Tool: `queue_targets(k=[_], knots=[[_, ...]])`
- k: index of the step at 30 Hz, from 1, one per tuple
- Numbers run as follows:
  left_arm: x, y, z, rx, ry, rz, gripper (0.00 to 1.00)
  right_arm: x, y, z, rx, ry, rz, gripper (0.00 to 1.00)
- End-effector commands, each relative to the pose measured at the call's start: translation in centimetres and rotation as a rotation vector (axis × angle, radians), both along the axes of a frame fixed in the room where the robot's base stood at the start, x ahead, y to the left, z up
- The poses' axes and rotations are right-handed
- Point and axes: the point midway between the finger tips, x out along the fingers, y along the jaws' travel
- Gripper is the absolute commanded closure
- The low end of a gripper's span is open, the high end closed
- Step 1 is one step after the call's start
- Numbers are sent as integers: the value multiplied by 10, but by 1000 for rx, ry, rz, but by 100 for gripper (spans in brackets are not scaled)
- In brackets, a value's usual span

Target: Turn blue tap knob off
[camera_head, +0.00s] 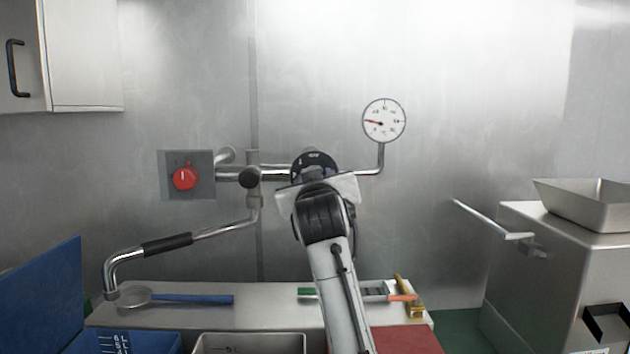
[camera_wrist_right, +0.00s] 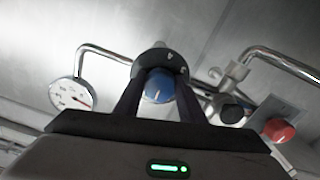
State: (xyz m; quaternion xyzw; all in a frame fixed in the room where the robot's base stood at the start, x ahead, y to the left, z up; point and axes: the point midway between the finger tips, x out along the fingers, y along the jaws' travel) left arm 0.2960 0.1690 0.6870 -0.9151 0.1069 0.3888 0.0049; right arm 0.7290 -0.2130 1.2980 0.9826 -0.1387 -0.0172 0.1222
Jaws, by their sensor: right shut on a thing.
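The blue tap knob (camera_wrist_right: 159,87) sits in front of a round black dial plate (camera_wrist_right: 166,58) with white marks, in the right wrist view. My right gripper (camera_wrist_right: 157,95) is shut on the knob, with one dark finger on each side of it. In the head view my right gripper (camera_head: 318,180) reaches up to the dial plate (camera_head: 314,160) on the wall pipe, and my own wrist hides the knob. My left gripper is not in view.
A red knob (camera_head: 185,178) on a grey plate is left of the dial. A pressure gauge (camera_head: 384,121) is to its right. A swing spout (camera_head: 180,240) hangs left over a shelf with a blue-handled strainer (camera_head: 190,299). A steel machine (camera_head: 540,260) stands at right.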

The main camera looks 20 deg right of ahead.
Motion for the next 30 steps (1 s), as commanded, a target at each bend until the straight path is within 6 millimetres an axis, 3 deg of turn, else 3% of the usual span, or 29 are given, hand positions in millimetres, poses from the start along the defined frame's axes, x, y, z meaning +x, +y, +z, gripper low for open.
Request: queue_targets(k=[1, 4, 14, 30], knots=[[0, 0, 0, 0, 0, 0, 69, 0, 1, -2, 5, 3, 2, 59], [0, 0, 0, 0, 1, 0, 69, 0, 1, -1, 4, 2, 1, 45], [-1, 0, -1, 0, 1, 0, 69, 0, 0, 3, 1, 0, 1, 45], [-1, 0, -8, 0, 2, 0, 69, 0, 1, 90, 2, 1, 2, 45]])
